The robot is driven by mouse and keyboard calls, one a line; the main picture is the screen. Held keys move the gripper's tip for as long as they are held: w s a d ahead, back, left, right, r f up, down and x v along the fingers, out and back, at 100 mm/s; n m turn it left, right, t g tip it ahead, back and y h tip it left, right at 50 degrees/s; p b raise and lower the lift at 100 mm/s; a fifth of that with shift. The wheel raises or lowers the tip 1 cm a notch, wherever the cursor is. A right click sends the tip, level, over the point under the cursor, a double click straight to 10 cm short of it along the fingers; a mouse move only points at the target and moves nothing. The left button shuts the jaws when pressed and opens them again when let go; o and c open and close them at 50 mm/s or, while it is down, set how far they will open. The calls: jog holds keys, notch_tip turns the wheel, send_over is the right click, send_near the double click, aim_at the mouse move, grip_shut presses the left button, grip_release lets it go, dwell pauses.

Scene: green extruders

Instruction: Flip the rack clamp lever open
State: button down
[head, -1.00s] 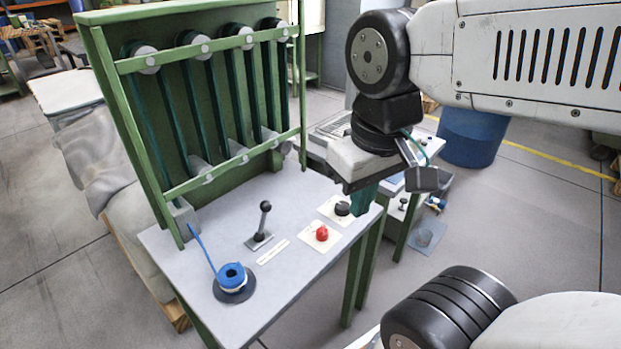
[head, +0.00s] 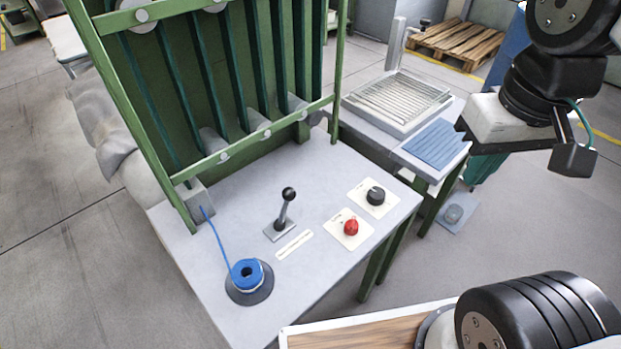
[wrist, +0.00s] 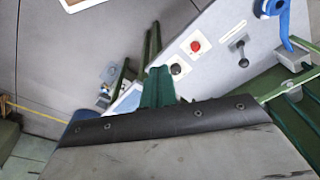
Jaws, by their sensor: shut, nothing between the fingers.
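The lever (head: 285,207) has a black ball knob on a thin stem and stands nearly upright, leaning slightly right, on a small grey plate on the grey tabletop. A white label strip lies beside its plate. It also shows in the wrist view (wrist: 239,49), at the upper right. My gripper (head: 486,167) is far to the right of the lever, beyond the table's right edge, and partly hidden by my wrist. In the wrist view its green fingers (wrist: 157,86) are together with nothing between them, well apart from the lever.
A red knob (head: 351,227) and a black knob (head: 375,196) sit right of the lever. A blue spool (head: 247,273) stands front left. The green rack (head: 246,142) rises behind. A side table with a slatted tray (head: 403,100) and blue ribbed pad (head: 437,145) stands back right.

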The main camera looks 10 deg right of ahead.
jog(key=w+a+f+m+g+y, duration=0.2)
jog(key=w+a+f+m+y, duration=0.1)
jog(key=w, duration=0.5)
jog(key=w+a+f+m+g+y, duration=0.2)
jog(key=w+a+f+m+y, duration=0.1)
jog(key=w+f+m, duration=0.3)
jog(key=w+a+f+m+g+y, duration=0.2)
jog(key=w+f+m+y, duration=0.2)
jog(key=w+f, duration=0.3)
jog(key=w, duration=0.3)
jog(key=shift+w+a, duration=0.2)
jog(key=shift+a, duration=0.2)
send_near(285, 209)
jog(key=f, duration=0.2)
jog(key=shift+s+a+r, duration=0.1)
jog(key=shift+a+r, duration=0.15)
jog(key=shift+a, duration=0.7)
